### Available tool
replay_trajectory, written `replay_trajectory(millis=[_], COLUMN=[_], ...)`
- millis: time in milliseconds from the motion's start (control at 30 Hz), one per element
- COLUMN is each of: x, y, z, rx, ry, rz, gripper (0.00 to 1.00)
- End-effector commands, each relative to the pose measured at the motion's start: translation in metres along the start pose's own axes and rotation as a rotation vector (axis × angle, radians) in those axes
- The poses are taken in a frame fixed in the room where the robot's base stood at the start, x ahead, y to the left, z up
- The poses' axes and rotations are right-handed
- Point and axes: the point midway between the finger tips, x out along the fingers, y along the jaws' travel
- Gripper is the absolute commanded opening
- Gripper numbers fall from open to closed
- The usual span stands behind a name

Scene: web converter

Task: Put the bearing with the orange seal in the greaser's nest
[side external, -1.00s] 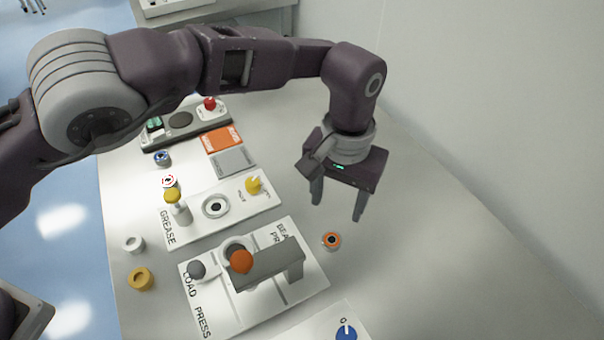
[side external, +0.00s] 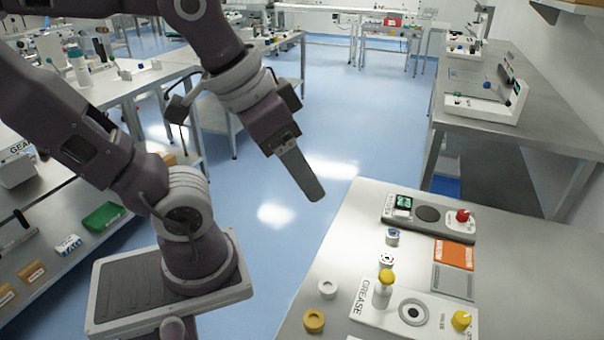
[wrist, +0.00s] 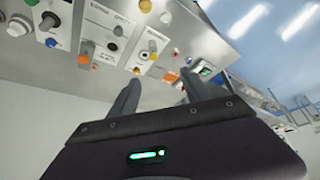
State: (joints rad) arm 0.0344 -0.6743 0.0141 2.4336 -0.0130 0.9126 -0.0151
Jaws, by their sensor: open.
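The bearing with the orange seal (wrist: 83,60) shows small in the wrist view, lying on the table beside the press panel. It is outside the side external view. The greaser (side external: 372,310) is a white panel marked GREASE, with a round nest (side external: 413,312), a yellow-topped post and a yellow knob. The nest looks empty of the orange-sealed bearing. My gripper (wrist: 160,85) is open and empty, its two fingers apart. In the side external view my gripper (side external: 307,188) appears left of the table, in front of the floor, well apart from bearing and greaser.
A white ring (side external: 327,288), a yellow ring (side external: 314,321), a red-marked bearing (side external: 387,260) and a blue-sealed bearing (side external: 392,236) stand near the greaser. Behind it are orange (side external: 455,253) and grey (side external: 453,282) pads and a control box (side external: 430,215) with a red button.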

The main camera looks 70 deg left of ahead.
Motion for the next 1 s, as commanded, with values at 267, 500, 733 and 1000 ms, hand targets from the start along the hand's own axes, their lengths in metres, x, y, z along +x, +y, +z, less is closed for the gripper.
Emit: replay_trajectory(millis=[267, 500, 733, 1000], x=[0.004, 0.004, 0.039, 0.186], y=[-0.006, -0.006, 0.036, 0.178], z=[0.019, 0.017, -0.066, -0.134], rx=[0.008, 0.014, 0.408, 1.056], ry=[0.023, 0.021, -0.064, -0.129], rz=[-0.031, -0.029, 0.022, 0.297], gripper=[0.61, 0.61, 0.61, 0.61])
